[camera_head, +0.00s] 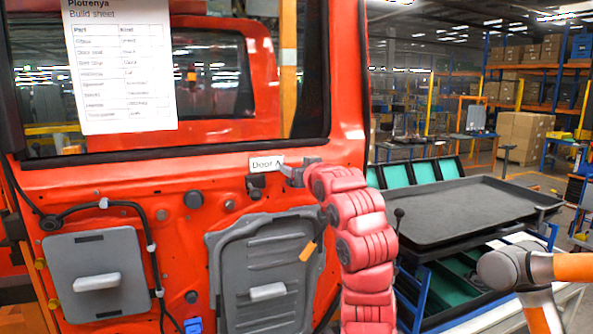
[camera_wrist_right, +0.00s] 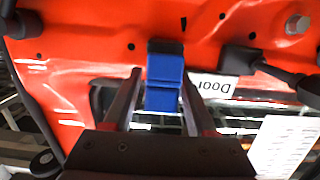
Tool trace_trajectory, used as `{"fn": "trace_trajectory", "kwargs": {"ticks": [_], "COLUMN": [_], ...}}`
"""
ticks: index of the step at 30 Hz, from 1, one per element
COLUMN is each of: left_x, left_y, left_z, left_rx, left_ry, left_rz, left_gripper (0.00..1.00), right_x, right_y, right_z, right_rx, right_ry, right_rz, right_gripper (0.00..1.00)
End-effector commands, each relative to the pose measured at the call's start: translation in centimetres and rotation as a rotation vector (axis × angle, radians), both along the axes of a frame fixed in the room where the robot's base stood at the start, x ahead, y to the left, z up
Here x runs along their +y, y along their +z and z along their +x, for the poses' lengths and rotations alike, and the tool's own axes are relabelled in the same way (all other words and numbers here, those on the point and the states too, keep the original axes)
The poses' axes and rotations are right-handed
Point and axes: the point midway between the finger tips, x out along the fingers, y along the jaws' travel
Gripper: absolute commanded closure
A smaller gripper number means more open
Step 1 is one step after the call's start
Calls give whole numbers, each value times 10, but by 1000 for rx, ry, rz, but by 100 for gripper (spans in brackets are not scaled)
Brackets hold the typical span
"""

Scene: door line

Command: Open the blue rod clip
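The blue rod clip (camera_wrist_right: 165,70) sits on the red door panel in the right wrist view, beside the "Door" label (camera_wrist_right: 222,86). It has a darker upper block and a lower blue part; I cannot tell whether it is open or closed. My right gripper (camera_wrist_right: 160,82) has one finger on each side of the clip, with gaps visible between. In the head view my right gripper (camera_head: 293,172) is at the door just right of the "Door A" label (camera_head: 266,163), and the clip is hidden there. My left gripper is not in view.
The red door (camera_head: 180,190) carries a build sheet (camera_head: 120,65), a grey cover with a handle (camera_head: 98,275), a darker grey panel (camera_head: 265,265), and a small blue part (camera_head: 193,325) low down. A black tray (camera_head: 450,205) stands at right. A grey-orange arm-like part (camera_head: 535,268) shows far right.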

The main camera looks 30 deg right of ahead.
Motion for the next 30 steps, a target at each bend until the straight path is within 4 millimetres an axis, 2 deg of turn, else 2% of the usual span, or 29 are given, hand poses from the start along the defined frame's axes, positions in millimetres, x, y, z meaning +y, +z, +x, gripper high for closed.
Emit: {"fn": "trace_trajectory", "kwargs": {"ticks": [10,14,17,24,30], "left_x": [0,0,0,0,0], "left_y": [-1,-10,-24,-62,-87], "left_z": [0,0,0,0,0], "left_rx": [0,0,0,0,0], "left_ry": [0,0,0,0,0], "left_rz": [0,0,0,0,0], "left_gripper": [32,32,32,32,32], "right_x": [1,3,7,21,32], "right_y": [0,0,-3,4,11], "right_z": [-1,-11,-29,-93,-140], "right_rx": [-2,-7,-4,-9,-7], "right_ry": [2,2,0,-2,-2], "right_rz": [0,-4,-4,-9,-5], "right_gripper": [32,32,32,32,32]}}
